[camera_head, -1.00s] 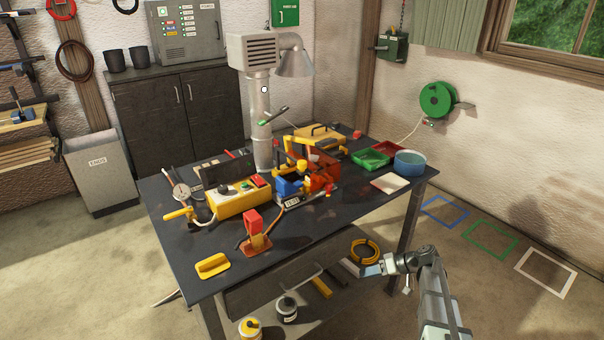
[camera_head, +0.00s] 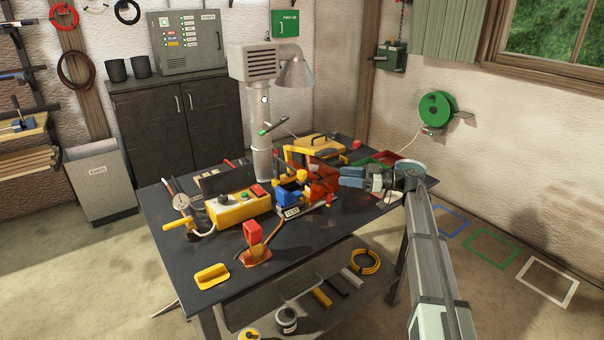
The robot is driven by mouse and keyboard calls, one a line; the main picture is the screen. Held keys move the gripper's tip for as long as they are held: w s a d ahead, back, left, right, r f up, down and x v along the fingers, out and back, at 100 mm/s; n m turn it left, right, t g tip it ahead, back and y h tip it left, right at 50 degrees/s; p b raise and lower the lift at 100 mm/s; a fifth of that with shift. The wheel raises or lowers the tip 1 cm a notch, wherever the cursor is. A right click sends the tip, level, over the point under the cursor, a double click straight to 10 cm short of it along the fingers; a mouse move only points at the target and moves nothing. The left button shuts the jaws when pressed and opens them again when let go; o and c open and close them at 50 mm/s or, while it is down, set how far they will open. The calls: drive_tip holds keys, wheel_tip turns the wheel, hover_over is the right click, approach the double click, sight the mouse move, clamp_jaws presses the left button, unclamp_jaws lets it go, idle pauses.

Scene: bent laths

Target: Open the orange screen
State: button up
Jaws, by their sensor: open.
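The orange screen (camera_head: 323,188) is a see-through orange-red panel on the yellow and blue machine in the middle of the dark workbench. It stands in front of part of the machine; whether it is fully closed is too small to tell. My gripper (camera_head: 342,177) is open, with blue-grey fingers pointing left, just right of the screen in the picture. Whether the fingertips touch the screen or are apart from it cannot be told. The gripper looks empty.
A yellow control box (camera_head: 238,207) and a red-topped clamp (camera_head: 253,236) stand left of the machine. A grey extraction duct (camera_head: 261,135) rises behind. My arm and gripper partly hide the green and red trays (camera_head: 376,160) and a blue bowl. The bench's front right is clear.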

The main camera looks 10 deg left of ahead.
sight(302, 172)
drive_tip(key=a, duration=1.5)
drive_tip(key=shift+s+a+r, duration=0.1)
drive_tip(key=shift+s, duration=0.05)
clamp_jaws()
